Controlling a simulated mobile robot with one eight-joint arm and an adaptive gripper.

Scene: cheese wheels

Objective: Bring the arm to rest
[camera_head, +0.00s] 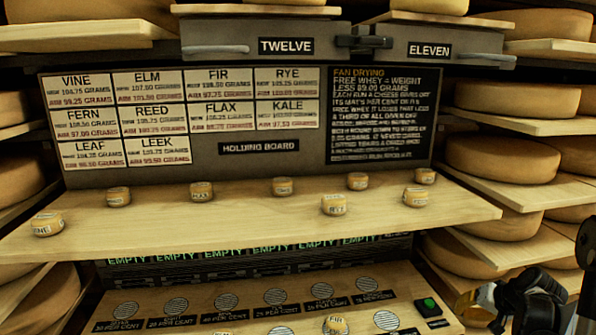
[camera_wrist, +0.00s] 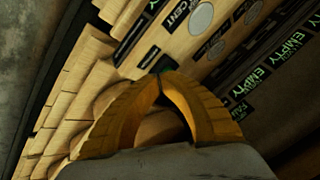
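My gripper (camera_wrist: 162,76) shows in the wrist view as two orange fingers that arch together and meet at their tips. I see nothing held between them. In the head view, dark parts of my arm and gripper stand at the lower right, beside the right end of the slotted wooden panel (camera_head: 388,291). The fingertips are hard to make out there. The wrist view shows the fingers in front of the panel's edge and stacked wooden shelves.
Several small labelled cheeses stand on the long shelf (camera_head: 240,215), and one cheese (camera_head: 335,325) is on the panel below. A green button (camera_head: 428,307) is at the panel's right. Large cheese wheels (camera_head: 502,160) fill side racks close to my arm. The holding board (camera_head: 258,147) is behind.

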